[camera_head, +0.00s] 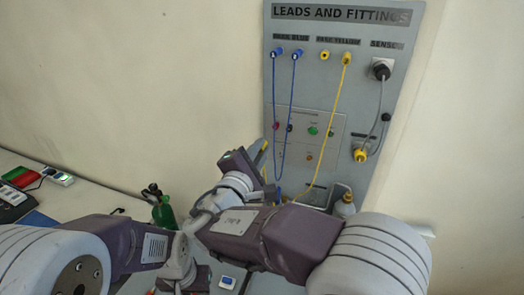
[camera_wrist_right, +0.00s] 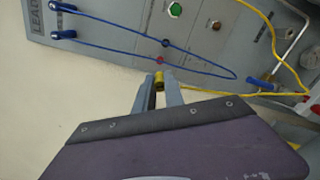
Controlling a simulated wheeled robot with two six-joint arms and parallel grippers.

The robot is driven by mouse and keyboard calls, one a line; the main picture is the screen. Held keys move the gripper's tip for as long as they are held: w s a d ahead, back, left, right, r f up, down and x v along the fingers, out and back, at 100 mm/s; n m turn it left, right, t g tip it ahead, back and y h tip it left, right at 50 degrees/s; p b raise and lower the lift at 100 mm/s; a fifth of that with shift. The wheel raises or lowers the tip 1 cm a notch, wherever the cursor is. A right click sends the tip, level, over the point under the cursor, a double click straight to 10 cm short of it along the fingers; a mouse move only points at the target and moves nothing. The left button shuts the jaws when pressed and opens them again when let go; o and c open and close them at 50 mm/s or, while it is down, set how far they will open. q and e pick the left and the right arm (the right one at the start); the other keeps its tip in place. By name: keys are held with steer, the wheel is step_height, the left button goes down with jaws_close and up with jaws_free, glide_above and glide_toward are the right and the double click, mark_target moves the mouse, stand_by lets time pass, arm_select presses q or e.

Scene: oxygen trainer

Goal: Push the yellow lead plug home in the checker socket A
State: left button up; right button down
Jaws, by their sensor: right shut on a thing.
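My right gripper (camera_wrist_right: 159,84) is shut on the yellow lead plug (camera_wrist_right: 159,78), which shows between its fingertips in the right wrist view. The yellow lead (camera_wrist_right: 230,89) runs off to the right from it. A red-ringed socket (camera_wrist_right: 160,60) lies just beyond the plug's tip, with a dark socket (camera_wrist_right: 165,43) behind it. I cannot tell if the plug touches the socket, or read which socket is A. In the head view the right gripper (camera_head: 262,152) is in front of the panel's lower left edge, its plug mostly hidden.
The grey panel (camera_head: 310,85) carries hanging blue leads (camera_head: 273,100), a yellow lead (camera_head: 333,110), a green button (camera_head: 313,131) and a sensor plug (camera_head: 381,70). A blue lead (camera_wrist_right: 200,66) loops beside the sockets. A green bottle (camera_head: 164,212) stands on the bench at left.

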mark_target(266, 143)
steer(key=x, duration=0.4)
steer(key=shift+w+d+b, duration=0.3)
steer(key=shift+w, duration=0.65)
steer(key=shift+d, duration=0.1)
steer(key=shift+b, duration=0.45)
steer(key=shift+b, duration=0.35)
